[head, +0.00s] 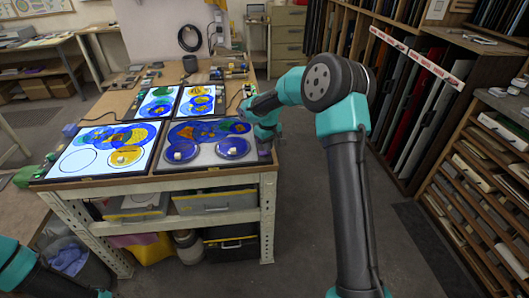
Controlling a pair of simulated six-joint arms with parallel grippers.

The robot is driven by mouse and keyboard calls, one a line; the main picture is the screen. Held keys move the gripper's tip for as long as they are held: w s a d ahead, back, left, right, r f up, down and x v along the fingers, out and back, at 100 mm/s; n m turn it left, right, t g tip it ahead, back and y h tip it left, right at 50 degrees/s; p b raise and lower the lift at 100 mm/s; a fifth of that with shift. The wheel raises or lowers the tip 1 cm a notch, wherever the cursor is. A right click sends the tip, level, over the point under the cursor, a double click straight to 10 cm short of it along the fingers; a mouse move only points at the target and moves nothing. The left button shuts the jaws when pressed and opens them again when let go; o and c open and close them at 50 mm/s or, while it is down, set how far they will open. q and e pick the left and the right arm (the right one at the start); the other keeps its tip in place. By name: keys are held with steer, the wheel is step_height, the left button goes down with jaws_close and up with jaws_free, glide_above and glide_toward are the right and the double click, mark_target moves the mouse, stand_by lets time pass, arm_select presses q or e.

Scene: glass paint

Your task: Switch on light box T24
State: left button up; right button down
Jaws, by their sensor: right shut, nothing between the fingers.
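Several flat light boxes lie on the workbench. The front right box (208,162) looks grey and unlit, with blue, orange and green painted glass and two round dark blue pieces on it. The front left box (62,164), the back left box (143,113) and the back right box (184,107) glow white under coloured circles. I cannot read any label, so which one is T24 cannot be told. My right gripper (264,152) is shut and empty at the right edge of the front right box; its tips and any switch there are too small to make out. My left gripper is out of view.
The workbench (225,179) has bins on its lower shelf. Tools and a dark cup (190,63) stand at its back. Racks of glass sheets (430,95) fill the right side. Grey floor is free between bench and racks.

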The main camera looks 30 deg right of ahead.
steer(key=shift+f, duration=0.65)
stand_by(0.5)
steer(key=shift+r, duration=3.55)
steer(key=s+d+f+m+t+y, duration=0.1)
steer(key=s+d+f+y, duration=0.15)
steer(key=s+f, duration=0.4)
steer(key=s+d+f+m+t+y, duration=0.1)
steer(key=s+d+f, duration=0.2)
steer(key=f, duration=0.7)
steer(key=s+a+f+m, duration=0.1)
steer(key=s+a+f, duration=0.35)
steer(key=a, duration=0.25)
steer(key=s+a+f, duration=0.4)
steer(key=a+f, duration=0.1)
steer(key=a, duration=0.1)
steer(key=s+a+f+g, duration=0.1)
steer(key=s+a+f, duration=0.3)
steer(key=s+a, duration=0.6)
steer(key=shift+s+a, duration=0.2)
steer(key=shift+s, duration=0.95)
